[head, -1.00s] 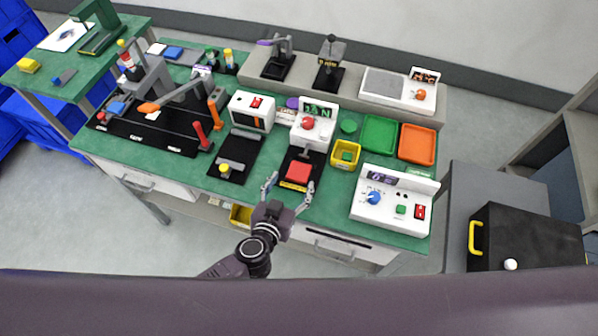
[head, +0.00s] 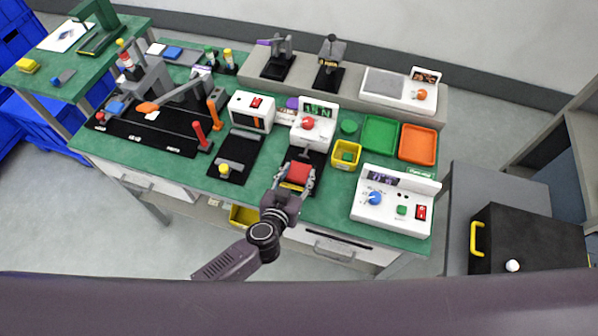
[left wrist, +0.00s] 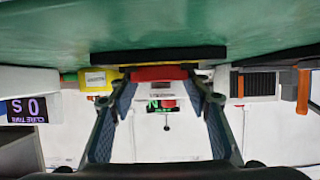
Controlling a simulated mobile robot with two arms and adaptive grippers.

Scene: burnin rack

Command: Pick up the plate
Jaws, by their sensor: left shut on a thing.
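The plate seems to be the red square piece (head: 299,172) on the black base of the white machine with a red knob (head: 314,125). My left gripper (head: 295,178) reaches it from the bench's front edge, with one finger on each side of it. In the left wrist view, which looks upside down, the red piece (left wrist: 158,74) lies between the fingertips (left wrist: 156,82). The gripper is shut on it. The fingers hide part of its sides, and I cannot tell whether it is clear of the base. My right gripper is not in view.
A yellow bin (head: 345,154) stands close to the right of the gripper, and a white box with a blue knob (head: 393,205) farther right. A black fixture with a yellow knob (head: 237,157) is on the left. Green (head: 380,133) and orange (head: 417,144) trays lie at the back right.

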